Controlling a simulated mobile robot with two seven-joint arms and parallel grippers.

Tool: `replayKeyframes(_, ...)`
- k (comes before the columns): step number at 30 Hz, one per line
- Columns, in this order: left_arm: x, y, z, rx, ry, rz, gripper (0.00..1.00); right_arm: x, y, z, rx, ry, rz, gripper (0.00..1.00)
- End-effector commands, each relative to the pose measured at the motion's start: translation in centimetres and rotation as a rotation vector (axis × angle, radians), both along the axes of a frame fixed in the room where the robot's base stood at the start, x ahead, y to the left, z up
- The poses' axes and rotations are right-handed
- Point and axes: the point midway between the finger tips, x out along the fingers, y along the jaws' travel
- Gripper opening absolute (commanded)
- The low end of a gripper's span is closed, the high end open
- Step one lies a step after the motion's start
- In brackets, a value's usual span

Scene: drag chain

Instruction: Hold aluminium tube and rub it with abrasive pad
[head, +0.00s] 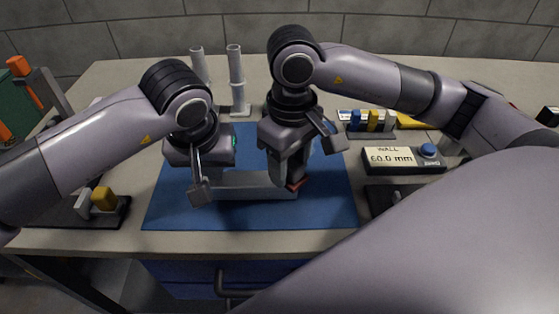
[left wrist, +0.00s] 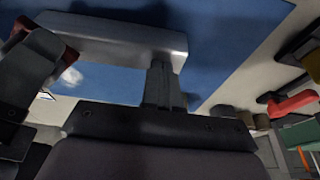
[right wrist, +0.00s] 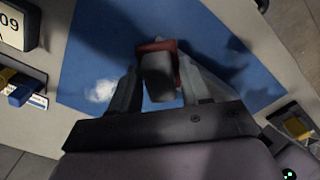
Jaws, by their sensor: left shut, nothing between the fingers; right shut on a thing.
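The aluminium tube (head: 247,186) is a grey square bar lying left to right over the blue mat. It also shows in the left wrist view (left wrist: 115,36). My left gripper (head: 201,192) is shut at the tube's left end; its fingers (left wrist: 160,88) look together, and I cannot tell whether they touch the tube. My right gripper (head: 292,184) is at the tube's right end, shut on the abrasive pad (right wrist: 158,70), a dark block with red edges. The pad's red edge also shows in the head view (head: 297,185). The pad's underside and its contact with the tube are hidden.
The blue mat (head: 170,210) has bare room in front. Upright grey tubes (head: 236,75) stand behind on a base. A white "60.0 mm" display (head: 391,157) and a rack of coloured blocks (head: 372,122) are at right. A dark tray with a yellow block (head: 104,198) is at left.

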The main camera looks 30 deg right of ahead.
Motion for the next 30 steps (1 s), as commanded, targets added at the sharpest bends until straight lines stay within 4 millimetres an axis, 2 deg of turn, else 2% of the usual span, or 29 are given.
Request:
replayKeyframes(8,0.0,0.0,0.0,0.001,0.000,0.001,0.00,-0.2,-0.3,-0.1,0.000,0.001,0.001,0.17)
replayKeyframes(30,0.0,0.0,0.0,0.000,0.000,0.000,0.00,1.7,3.1,-0.4,0.000,0.003,0.002,0.17)
